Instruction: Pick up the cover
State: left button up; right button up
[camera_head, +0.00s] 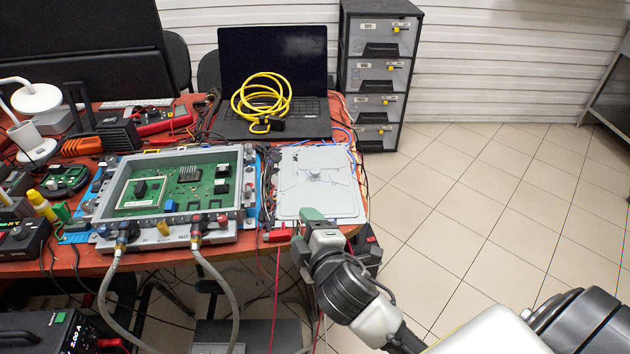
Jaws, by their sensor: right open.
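The cover (318,184) is a flat light-grey plate with a round knob near its middle. It lies on the right end of the orange-red table, beside the open grey housing (172,190) with green circuit boards inside. My right gripper (312,217) is at the front edge of the cover, with its arm coming in from the lower right. It is open; its fingertips are small in view, and I cannot tell whether they touch the cover. My left gripper is not in view.
Two hoses (226,290) hang from the front of the housing. A laptop (272,75) with a coiled yellow cable (262,98) stands behind. A red clip (278,235) and thin wires lie near the gripper. A drawer cabinet (381,70) stands behind right; the tiled floor is clear.

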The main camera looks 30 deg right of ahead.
jog(key=w+a+r+n+t+y, duration=0.2)
jog(key=a+r+n+y, duration=0.4)
jog(key=n, duration=0.5)
jog(key=w+a+r+n+t+y, duration=0.1)
jog(key=w+a+r+n+y, duration=0.25)
jog(key=r+n+y, duration=0.55)
jog(key=n+g+h, duration=1.5)
jog(key=n+h, duration=0.1)
jog(key=n, duration=1.8)
send_near(315, 170)
jog(key=f, duration=0.3)
jog(key=shift+w+f, duration=0.25)
jog(key=x, duration=0.5)
jog(key=shift+w+d+f, duration=0.25)
jog(key=shift+w+d, duration=0.1)
jog(key=shift+d, duration=0.1)
jog(key=shift+t, duration=0.3)
jog(key=c, duration=1)
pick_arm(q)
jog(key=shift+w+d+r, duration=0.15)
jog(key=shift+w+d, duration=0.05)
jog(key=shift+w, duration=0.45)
